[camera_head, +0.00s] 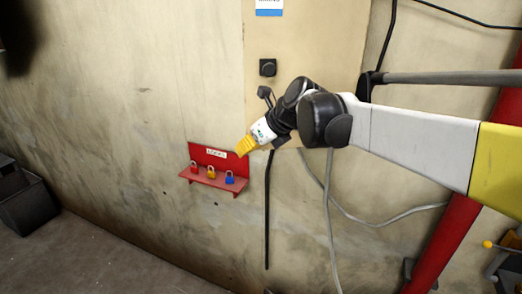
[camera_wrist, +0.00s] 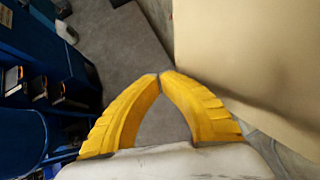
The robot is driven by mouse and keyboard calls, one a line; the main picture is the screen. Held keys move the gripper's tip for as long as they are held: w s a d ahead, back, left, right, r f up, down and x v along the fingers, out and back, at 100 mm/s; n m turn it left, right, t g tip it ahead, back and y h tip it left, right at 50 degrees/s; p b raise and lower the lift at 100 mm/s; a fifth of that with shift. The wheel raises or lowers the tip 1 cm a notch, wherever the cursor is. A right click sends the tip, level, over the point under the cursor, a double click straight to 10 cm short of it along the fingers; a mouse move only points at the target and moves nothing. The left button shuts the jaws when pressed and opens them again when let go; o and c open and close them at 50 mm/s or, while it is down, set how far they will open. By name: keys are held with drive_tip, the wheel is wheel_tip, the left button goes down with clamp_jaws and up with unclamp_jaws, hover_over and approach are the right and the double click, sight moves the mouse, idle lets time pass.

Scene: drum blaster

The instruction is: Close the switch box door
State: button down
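A flat beige panel (camera_head: 315,45) with a black knob (camera_head: 267,67) and a white and blue label (camera_head: 269,6) is at the top centre of the head view. It looks like the switch box front or door; I cannot tell how far open it stands. My gripper (camera_head: 243,149) is in front of its lower part, pointing down and left. In the wrist view the yellow fingertips of my gripper (camera_wrist: 160,75) meet, with nothing between them. A plain beige surface (camera_wrist: 255,50) fills the right of that view, apart from the fingers; it may be the same panel.
A red lock shelf (camera_head: 212,181) with red, yellow and blue padlocks is on the wall below my gripper. Cables hang under the panel. A red post (camera_head: 445,240) stands at right. A dark bin (camera_head: 27,203) is at far left. Blue equipment (camera_wrist: 40,70) fills the wrist view's left.

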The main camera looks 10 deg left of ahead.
drive_tip(key=w+m+t+p, duration=0.1)
drive_tip(key=w, duration=1.5)
drive_tip(key=shift+a+r+m+h, duration=0.25)
drive_tip(key=shift+a+m+h, duration=0.05)
drive_tip(key=shift+a+h, duration=0.15)
